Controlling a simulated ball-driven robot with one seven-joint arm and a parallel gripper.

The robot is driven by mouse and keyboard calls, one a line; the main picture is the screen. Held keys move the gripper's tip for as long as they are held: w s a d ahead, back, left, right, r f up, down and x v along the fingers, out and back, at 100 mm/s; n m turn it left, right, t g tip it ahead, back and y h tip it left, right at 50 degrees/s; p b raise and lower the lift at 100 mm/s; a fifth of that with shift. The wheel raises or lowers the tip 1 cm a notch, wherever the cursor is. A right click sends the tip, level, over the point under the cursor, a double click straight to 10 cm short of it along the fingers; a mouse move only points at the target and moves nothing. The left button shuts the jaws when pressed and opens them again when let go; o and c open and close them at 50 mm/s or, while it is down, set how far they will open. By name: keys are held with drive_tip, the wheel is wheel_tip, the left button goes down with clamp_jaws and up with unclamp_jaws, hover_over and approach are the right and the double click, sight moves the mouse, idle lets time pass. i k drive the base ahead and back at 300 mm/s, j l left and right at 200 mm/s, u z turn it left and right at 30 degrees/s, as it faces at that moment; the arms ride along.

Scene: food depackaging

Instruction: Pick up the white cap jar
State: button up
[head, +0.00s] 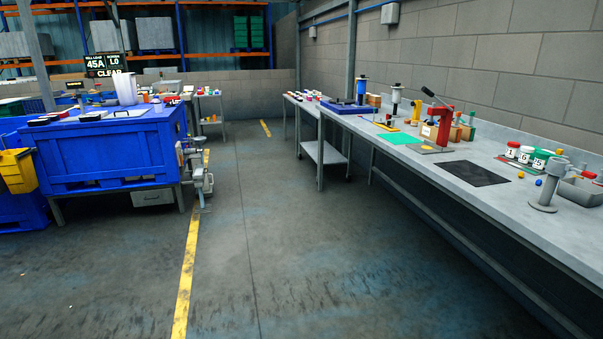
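Three small jars with number labels stand in a row on the grey workbench (455,205) at the right. The jar with the white cap (526,155) is the middle one. A red-capped jar (512,151) stands to its left and a green-capped jar (541,160) to its right. The jars are small and far off, so their labels are hard to read. My gripper is not in view.
A black mat (471,173) and red press (444,125) lie farther left. A blue crate (110,155) stands left. The middle floor (290,230) is clear.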

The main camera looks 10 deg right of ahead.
sight(525, 158)
drive_tip(key=i+j+z, duration=0.15)
drive_tip(key=i+z, duration=0.35)
drive_tip(key=i, duration=0.15)
drive_tip(key=i+j+z, duration=0.45)
drive_tip(key=i, duration=0.15)
drive_tip(key=i+j+z, duration=0.95)
drive_tip(key=j, duration=0.4)
